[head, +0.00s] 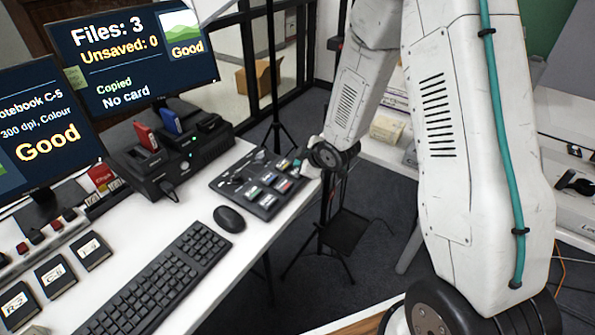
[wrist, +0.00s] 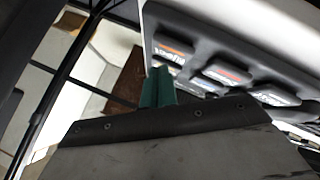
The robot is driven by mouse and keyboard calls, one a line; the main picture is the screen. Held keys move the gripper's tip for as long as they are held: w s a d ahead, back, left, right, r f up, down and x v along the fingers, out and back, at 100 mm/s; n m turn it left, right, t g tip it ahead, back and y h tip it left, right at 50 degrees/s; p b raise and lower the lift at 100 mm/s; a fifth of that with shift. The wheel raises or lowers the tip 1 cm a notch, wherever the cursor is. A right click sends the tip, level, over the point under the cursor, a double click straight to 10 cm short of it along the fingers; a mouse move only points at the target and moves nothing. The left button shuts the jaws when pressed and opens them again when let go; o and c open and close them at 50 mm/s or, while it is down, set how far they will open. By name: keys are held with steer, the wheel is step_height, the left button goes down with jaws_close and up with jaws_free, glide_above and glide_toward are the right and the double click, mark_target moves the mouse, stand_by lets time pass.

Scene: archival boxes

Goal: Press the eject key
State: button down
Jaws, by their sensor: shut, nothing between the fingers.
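A black card dock (head: 181,160) stands on the white desk in the head view, with a red card unit (head: 146,137) and a blue one (head: 171,121) upright in its top. Left of it is a small red and white labelled piece (head: 103,177); its writing is too small to read surely. I cannot pick out which part is the eject key. My gripper (head: 298,164) is at the right end of the black card tray, well to the right of the dock. In the wrist view its teal fingers (wrist: 159,88) are together and empty, beside the tray (wrist: 195,45).
The right monitor (head: 130,60) reads "Files: 3", "Unsaved: 0", "Copied", "No card". The left monitor (head: 45,135) reads "Good". A mouse (head: 229,218) and keyboard (head: 160,280) lie in front of the dock. Several labelled black blocks (head: 55,275) are at the left.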

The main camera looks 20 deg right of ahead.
steer(key=shift+f, duration=0.45)
steer(key=shift+f, duration=0.45)
stand_by(0.7)
stand_by(0.3)
steer(key=shift+r, duration=0.9)
steer(key=shift+r, duration=2.5)
